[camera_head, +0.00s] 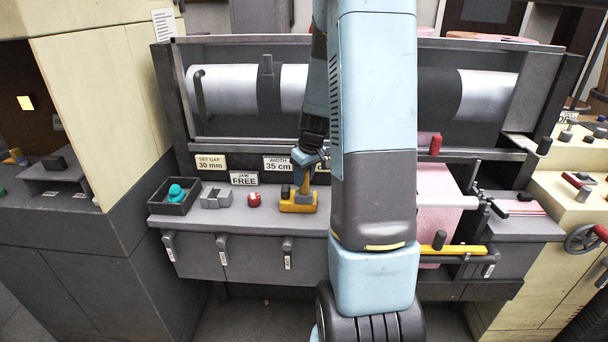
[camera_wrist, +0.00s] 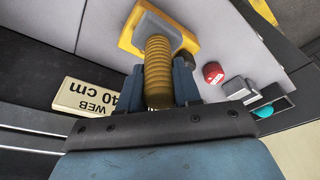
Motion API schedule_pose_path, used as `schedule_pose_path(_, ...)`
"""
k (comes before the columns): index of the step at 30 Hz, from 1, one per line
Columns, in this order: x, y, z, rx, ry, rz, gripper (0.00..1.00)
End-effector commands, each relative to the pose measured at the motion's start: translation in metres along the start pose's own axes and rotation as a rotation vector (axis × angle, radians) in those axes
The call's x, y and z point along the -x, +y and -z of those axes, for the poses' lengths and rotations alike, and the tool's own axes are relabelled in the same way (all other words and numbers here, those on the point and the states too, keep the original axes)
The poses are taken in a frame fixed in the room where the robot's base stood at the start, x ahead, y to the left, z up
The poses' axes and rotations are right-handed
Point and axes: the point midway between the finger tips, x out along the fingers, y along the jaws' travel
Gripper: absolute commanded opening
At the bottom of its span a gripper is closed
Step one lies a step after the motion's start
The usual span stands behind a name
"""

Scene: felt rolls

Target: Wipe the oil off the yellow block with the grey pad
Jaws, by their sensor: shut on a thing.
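My gripper (camera_head: 306,166) is over the grey bench, left of the middle. In the wrist view my gripper (camera_wrist: 158,88) is shut on the upright ribbed yellow grip of a yellow block (camera_head: 299,204). The block's yellow base (camera_wrist: 182,38) has grey on its top and appears to rest on the bench. A dark knob-like part stands at its left side in the head view. A small light grey block (camera_head: 216,198) lies to the left on the bench; it also shows in the wrist view (camera_wrist: 237,88). I cannot tell whether it is the grey pad. No oil can be made out.
A red button-like piece (camera_head: 254,199) lies between the grey and yellow blocks. A dark tray (camera_head: 160,207) with a teal knobbed thing (camera_head: 176,193) is at the bench's left end. Labels and a roller machine stand behind. My arm hides the bench's middle. A yellow bar (camera_head: 465,250) lies at right.

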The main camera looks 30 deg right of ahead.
Motion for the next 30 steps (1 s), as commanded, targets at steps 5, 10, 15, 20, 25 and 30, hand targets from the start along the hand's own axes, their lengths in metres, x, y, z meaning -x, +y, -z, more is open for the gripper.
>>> schedule_pose_path(5, -0.001, -0.001, -0.001, -0.001, -0.003, 0.003, 0.02)
schedule_pose_path(10, -0.001, 0.0, 0.0, -0.001, -0.003, 0.003, 0.02)
schedule_pose_path(15, -0.001, 0.002, 0.002, -0.001, -0.002, 0.001, 0.03)
schedule_pose_path(20, 0.004, 0.003, 0.003, 0.0, 0.0, 0.0, 0.03)
schedule_pose_path(25, 0.011, 0.003, 0.005, 0.001, -0.001, 0.0, 0.03)
schedule_pose_path(30, 0.015, 0.003, 0.006, 0.0, -0.001, 0.0, 0.02)
